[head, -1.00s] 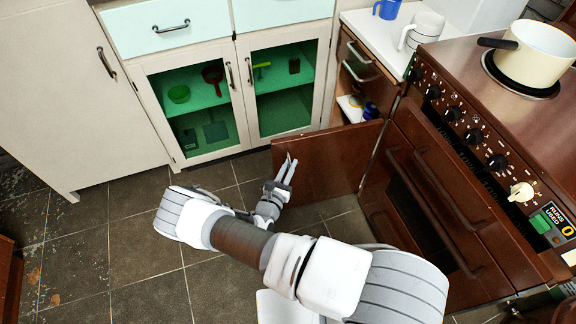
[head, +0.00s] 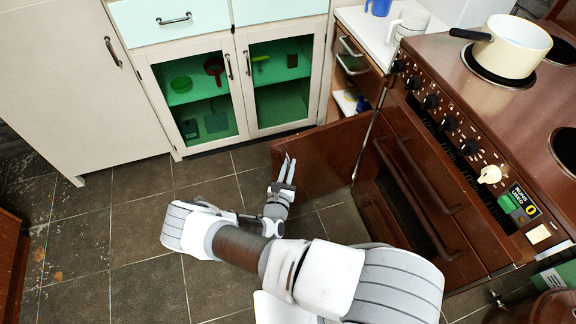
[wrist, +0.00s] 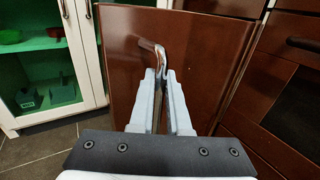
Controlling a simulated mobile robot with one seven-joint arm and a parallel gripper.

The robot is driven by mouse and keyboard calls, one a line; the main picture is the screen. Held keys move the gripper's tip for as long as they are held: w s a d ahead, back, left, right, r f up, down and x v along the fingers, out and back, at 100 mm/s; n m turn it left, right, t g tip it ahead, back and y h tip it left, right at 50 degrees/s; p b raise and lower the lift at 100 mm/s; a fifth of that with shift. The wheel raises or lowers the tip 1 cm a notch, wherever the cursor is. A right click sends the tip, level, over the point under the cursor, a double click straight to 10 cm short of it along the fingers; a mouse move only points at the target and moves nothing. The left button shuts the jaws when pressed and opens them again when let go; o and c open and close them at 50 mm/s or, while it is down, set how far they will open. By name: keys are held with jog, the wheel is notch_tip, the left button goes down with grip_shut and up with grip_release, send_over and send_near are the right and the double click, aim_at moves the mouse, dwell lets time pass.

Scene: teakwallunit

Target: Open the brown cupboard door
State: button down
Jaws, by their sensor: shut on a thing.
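The brown cupboard door (head: 318,158) stands swung well out from its cupboard, left of the oven. In the wrist view the door (wrist: 205,50) fills the middle, with a curved metal handle (wrist: 152,46) on its face. My gripper (head: 287,172) is at the door's face near its free edge. In the wrist view my gripper (wrist: 163,78) is shut on the handle, whose lower end runs between the fingertips. The cupboard opening (head: 350,102) shows a pale shelf with a blue item on it. The lower inside is hidden behind the door.
The brown oven (head: 430,190) stands right of the door, with a cream pot (head: 512,48) on top. A cream cabinet (head: 240,90) with glass doors is at the back left. The tiled floor (head: 130,225) left of my arm is clear.

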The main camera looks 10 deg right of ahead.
jog(key=shift+s+d, duration=0.15)
jog(key=shift+d, duration=0.35)
jog(key=c, duration=1)
grip_release()
jog(key=shift+c, duration=0.2)
jog(key=shift+o, duration=0.8)
jog(key=shift+a, duration=0.2)
jog(key=shift+a, duration=0.15)
